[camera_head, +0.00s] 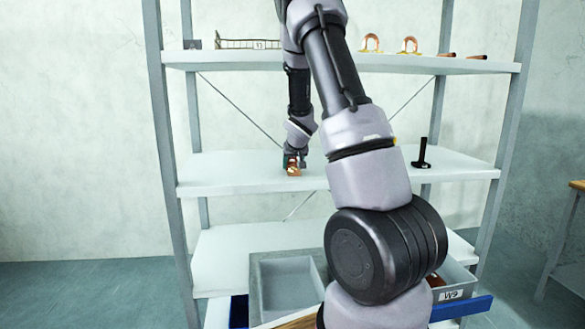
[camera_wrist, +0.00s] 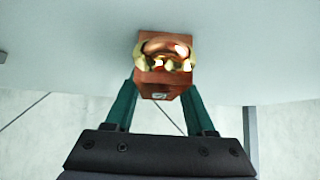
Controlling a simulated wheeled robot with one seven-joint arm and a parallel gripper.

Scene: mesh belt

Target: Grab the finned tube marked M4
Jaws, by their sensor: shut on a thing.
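A copper-coloured blocky piece (camera_wrist: 162,78) with shiny brass parts shows at the end of my gripper (camera_wrist: 160,96) in the wrist view. Its small pale label is too small to read, so I cannot confirm M4 or that it is the finned tube. My gripper's green fingers stand on either side of the piece, shut on it. In the head view the copper piece (camera_head: 293,171) is at the middle shelf (camera_head: 235,180), left of centre, below my gripper (camera_head: 291,158). I cannot tell whether it touches the shelf.
A black post on a round base (camera_head: 421,156) stands at the right of the middle shelf. The upper shelf (camera_head: 230,58) holds a wire basket (camera_head: 248,43), copper bends (camera_head: 371,43) and short copper tubes. Grey bins (camera_head: 286,283) sit below. My arm hides the middle.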

